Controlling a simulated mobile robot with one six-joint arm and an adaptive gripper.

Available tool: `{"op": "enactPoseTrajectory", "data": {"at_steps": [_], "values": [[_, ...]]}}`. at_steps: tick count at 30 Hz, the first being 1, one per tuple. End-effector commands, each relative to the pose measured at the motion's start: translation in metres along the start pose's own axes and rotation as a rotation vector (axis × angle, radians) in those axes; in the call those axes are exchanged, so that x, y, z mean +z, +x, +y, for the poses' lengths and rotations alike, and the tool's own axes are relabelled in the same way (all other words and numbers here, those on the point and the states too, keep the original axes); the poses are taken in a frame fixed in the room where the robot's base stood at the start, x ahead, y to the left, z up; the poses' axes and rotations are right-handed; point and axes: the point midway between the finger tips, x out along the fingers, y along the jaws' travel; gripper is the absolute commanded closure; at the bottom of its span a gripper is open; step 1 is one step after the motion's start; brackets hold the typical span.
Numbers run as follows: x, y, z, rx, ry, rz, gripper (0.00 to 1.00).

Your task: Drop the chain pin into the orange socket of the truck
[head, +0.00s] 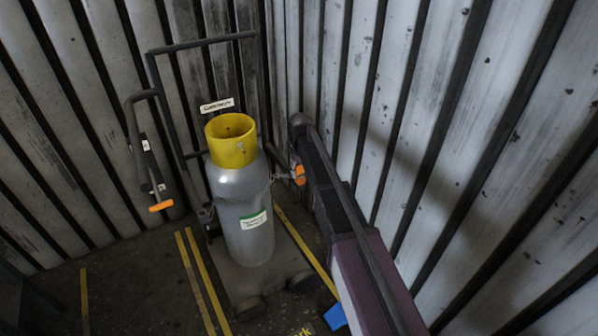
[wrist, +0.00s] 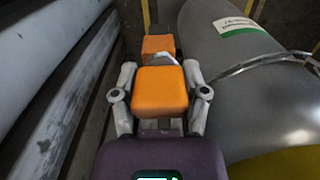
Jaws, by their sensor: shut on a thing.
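My gripper (wrist: 160,76) is shut on an orange block-like head, which I take to be the chain pin (wrist: 160,92). A finger presses on each side of it. Just beyond the pin is a second orange block, likely the truck's socket (wrist: 158,44). A small grey part shows between the two, and I cannot tell whether the pin touches or enters the socket. In the head view the orange part (head: 299,175) is at the cylinder's right, beside my arm; my fingers are mostly hidden there. The chain (wrist: 270,62) runs around the cylinder.
A grey cylinder (head: 240,215) with a yellow collar (head: 230,140) stands upright on the dark truck (head: 204,44). Another orange-ended part (head: 161,206) is at the left. Ribbed metal walls (head: 430,100) stand close on the right. A blue object (head: 335,316) lies on the floor.

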Motion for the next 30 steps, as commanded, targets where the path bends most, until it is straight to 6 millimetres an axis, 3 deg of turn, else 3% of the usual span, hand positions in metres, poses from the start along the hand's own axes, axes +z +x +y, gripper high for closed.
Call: {"op": "enactPoseTrajectory", "data": {"at_steps": [6, 7, 10, 23, 30], "values": [[0.000, 0.000, 0.000, 0.000, 0.000, 0.000, 0.91], [0.000, 0.000, 0.000, 0.000, 0.000, 0.000, 0.33], [0.000, 0.000, 0.000, 0.000, 0.000, 0.000, 0.03], [0.000, 0.000, 0.001, 0.000, 0.001, 0.000, 0.02], [0.000, -0.011, 0.001, 0.000, 0.001, 0.000, 0.02]]}}
